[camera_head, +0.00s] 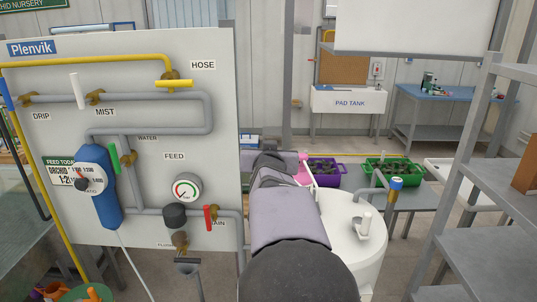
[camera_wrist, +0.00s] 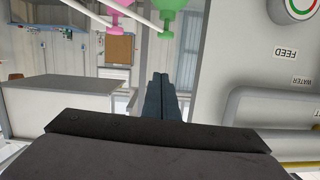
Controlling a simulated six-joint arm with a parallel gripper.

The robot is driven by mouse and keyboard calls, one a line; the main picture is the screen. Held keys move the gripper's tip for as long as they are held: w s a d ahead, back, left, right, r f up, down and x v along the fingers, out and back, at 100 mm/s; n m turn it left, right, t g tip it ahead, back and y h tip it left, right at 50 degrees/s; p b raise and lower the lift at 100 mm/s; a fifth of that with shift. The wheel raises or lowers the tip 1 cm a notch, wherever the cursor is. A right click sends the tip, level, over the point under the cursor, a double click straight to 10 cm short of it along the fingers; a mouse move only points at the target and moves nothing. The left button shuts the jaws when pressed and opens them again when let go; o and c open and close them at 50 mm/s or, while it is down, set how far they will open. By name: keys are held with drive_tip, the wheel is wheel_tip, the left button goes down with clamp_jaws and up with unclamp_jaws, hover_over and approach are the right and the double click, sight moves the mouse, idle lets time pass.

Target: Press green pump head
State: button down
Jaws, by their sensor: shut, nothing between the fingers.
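The green pump head (camera_wrist: 168,17) shows at the top edge of the wrist view, partly cut off, with a white spout beside it. A pink pump head (camera_wrist: 118,8) is to its left, also cut off, with a white spout. My gripper (camera_wrist: 160,76) is shut and empty, its fingers together, below the green head in that picture and apart from it. In the head view my arm hides the gripper and the green pump head. Part of the pink pump (camera_head: 303,172) shows past the arm.
A plumbing panel (camera_head: 130,222) with pipes and valves stands at left, and also close to the right of my fingers in the wrist view. A white tank (camera_head: 345,238) with a blue-topped tap is beside my arm. Purple (camera_head: 328,180) and green (camera_head: 413,178) crates hold plants. Grey shelves (camera_head: 485,190) stand at right.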

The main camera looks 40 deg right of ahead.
idle(0.3)
drive_tip(key=shift+w+d+f+p, duration=1.05)
drive_tip(key=shift+w+d+f, duration=0.6)
drive_tip(key=shift+w, duration=0.2)
drive_tip(key=shift+w+d+f+p, duration=1.05)
drive_tip(key=shift+w+d+f, duration=0.45)
drive_tip(key=shift+w+d, duration=0.25)
wheel_tip(320, 180, down, 2)
drive_tip(key=b, duration=0.3)
drive_tip(key=shift+a+f, duration=0.1)
drive_tip(key=shift+f, duration=0.15)
